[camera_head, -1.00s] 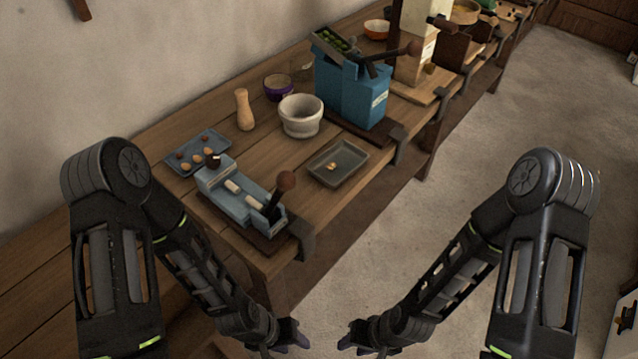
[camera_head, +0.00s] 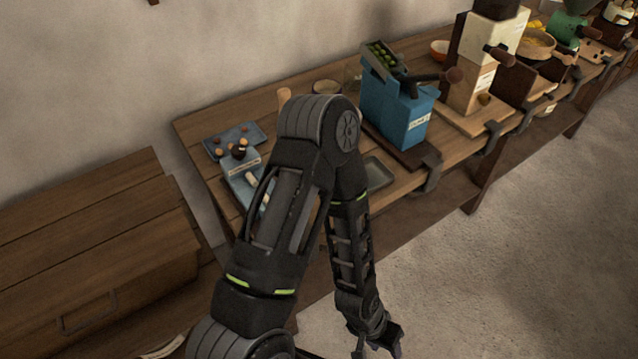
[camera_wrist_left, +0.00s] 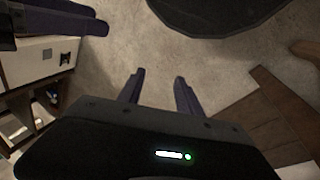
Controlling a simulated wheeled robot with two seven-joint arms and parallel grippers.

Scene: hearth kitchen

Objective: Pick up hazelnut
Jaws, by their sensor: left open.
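A blue-grey tray (camera_head: 211,148) lies at the left end of the workbench in the head view. My left gripper (camera_head: 378,348) is open and empty, low in front of the bench and well away from the tray. Its two fingers also show apart in the left wrist view (camera_wrist_left: 159,78), over bare floor. Dark fingers at the upper left of the wrist view look like my right gripper (camera_wrist_left: 98,20); its opening is unclear.
My left arm hides much of the blue lever press (camera_head: 238,172) and a grey dish (camera_head: 378,172). A blue grinder (camera_head: 395,112) stands right of them. A wooden chest (camera_head: 90,260) stands at left. The floor (camera_head: 520,230) before the bench is clear.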

